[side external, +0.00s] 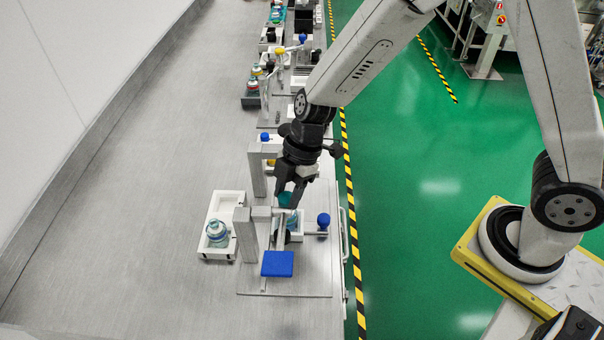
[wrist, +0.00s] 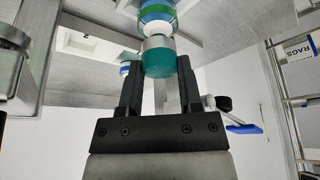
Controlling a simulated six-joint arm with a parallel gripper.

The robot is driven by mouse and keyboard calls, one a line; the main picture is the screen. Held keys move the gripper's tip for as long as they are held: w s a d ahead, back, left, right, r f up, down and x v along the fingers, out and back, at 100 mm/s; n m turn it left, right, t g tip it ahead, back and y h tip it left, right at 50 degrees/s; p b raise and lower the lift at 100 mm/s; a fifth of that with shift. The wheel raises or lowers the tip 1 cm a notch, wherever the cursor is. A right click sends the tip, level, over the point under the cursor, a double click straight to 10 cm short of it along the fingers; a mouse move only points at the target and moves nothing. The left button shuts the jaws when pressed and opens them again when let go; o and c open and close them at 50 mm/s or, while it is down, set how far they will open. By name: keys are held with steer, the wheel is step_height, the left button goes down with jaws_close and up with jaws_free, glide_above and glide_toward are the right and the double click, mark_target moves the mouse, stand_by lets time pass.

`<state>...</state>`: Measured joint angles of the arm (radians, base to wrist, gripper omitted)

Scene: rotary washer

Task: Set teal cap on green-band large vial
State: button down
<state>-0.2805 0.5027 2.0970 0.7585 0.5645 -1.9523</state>
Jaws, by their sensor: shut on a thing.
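My gripper (wrist: 158,75) is shut on the teal cap (wrist: 160,62), one finger on each side of it. In the wrist view the cap is in line with the white neck of a vial with a green band (wrist: 158,10). The cap's rim is at or very near that neck; I cannot tell whether it is seated. In the side external view my gripper (side external: 286,197) points down over the washer fixture with the teal cap (side external: 285,200) between its fingers. The vial below is mostly hidden there by the gripper and fixture.
A white tray (side external: 207,248) with another capped vial (side external: 217,232) stands left of the fixture post (side external: 245,235). A blue pad (side external: 277,264) is in front, and a blue knob (side external: 323,221) is at the right. More stations line the bench behind. The bench's left side is clear.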

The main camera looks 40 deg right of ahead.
steer(key=shift+f, duration=0.1)
steer(key=shift+c, duration=1)
jaws_free()
steer(key=v, duration=0.7)
steer(key=shift+d+r, duration=0.2)
steer(key=shift+r, duration=0.15)
steer(key=shift+d, duration=0.1)
steer(key=s+d+f+m+t+h, duration=0.1)
steer(key=s+d+m+h, duration=0.1)
steer(key=s+d+m, duration=0.2)
steer(key=s+d+m+t+h, duration=0.1)
steer(key=s+d+m, duration=0.3)
steer(key=d+m, duration=0.6)
steer(key=shift+s+f+m+t+h, duration=0.15)
steer(key=shift+f+m+t+h, duration=0.4)
steer(key=shift+m, duration=1.55)
